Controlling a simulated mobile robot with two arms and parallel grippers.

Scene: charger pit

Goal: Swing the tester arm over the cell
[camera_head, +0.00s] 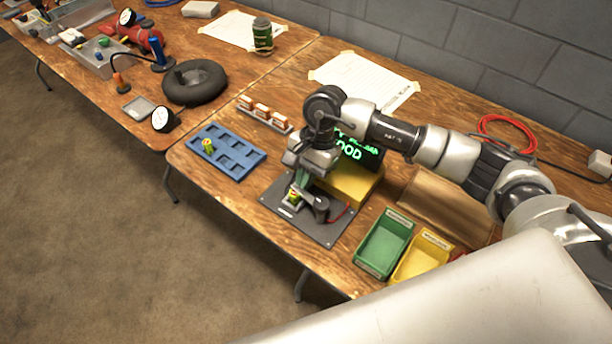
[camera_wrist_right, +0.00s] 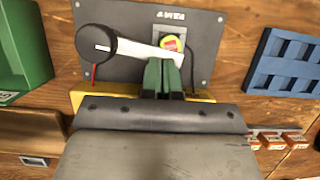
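The tester has a dark plate (camera_head: 325,236) in front of a yellow housing (camera_head: 358,186) with a lit green display (camera_head: 358,148). A yellow-green cell (camera_wrist_right: 168,43) stands in a socket on the plate; it also shows in the head view (camera_head: 293,198). The pale tester arm (camera_wrist_right: 135,48) runs from its dark round pivot (camera_wrist_right: 97,44) to the cell, its end at the cell's edge. My right gripper (camera_wrist_right: 161,66) has its green fingers together, with its tips right at the arm near the cell. Contact is unclear. My left gripper is out of view.
A blue tray (camera_head: 247,164) with one cell in it (camera_head: 208,145) lies left of the tester. A green bin (camera_head: 365,262) and a yellow bin (camera_head: 425,262) stand to its right. A rack of orange-white boxes (camera_head: 263,113) is behind the tray.

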